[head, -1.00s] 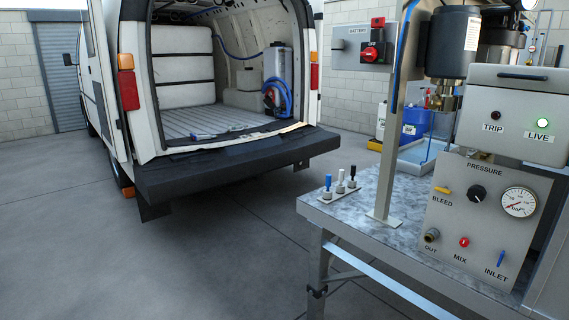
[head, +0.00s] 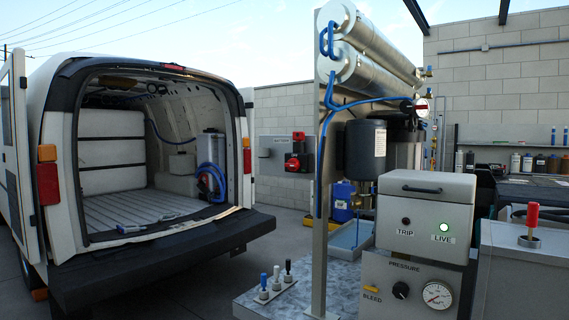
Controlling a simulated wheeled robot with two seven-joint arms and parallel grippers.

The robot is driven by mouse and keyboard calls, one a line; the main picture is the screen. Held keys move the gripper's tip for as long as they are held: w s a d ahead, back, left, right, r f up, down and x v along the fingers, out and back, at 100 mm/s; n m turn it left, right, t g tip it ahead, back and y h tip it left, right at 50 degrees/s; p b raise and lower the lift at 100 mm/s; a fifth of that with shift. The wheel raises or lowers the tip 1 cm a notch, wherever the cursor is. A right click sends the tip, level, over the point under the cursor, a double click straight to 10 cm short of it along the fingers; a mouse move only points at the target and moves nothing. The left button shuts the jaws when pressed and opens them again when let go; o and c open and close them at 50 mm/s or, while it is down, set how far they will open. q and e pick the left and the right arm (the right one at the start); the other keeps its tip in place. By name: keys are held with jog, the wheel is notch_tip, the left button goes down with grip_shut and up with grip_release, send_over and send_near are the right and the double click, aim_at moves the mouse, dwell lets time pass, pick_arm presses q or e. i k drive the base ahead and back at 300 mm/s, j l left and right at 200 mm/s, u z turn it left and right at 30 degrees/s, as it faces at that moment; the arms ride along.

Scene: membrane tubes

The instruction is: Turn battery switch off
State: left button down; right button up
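The battery switch box (head: 285,154) is a grey panel on the far side, between the van and the metal post. Its red rotary switch (head: 293,163) sits on a dark base at the panel's right part, with a smaller red part above it. I cannot read the switch's position from here. A grey lever or handle shows at the panel's left. Neither of my grippers is in view.
An open van (head: 150,170) stands at left, its black bumper (head: 160,250) jutting out. A workbench (head: 345,275) with a grey control box (head: 425,215), green LIVE lamp and gauge fills the right front. The metal post (head: 322,200) rises near the panel.

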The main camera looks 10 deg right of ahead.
aim_at(293, 165)
jog(key=z, duration=0.8)
jog(key=i+j+z, duration=0.15)
jog(key=j+z, duration=0.15)
jog(key=i+j+z, duration=0.15)
jog(key=j+z, duration=0.2)
jog(key=j, duration=0.15)
jog(key=j+z, duration=0.3)
jog(key=i+j+z, duration=0.1)
jog(key=j+z, duration=0.25)
jog(key=j, duration=0.25)
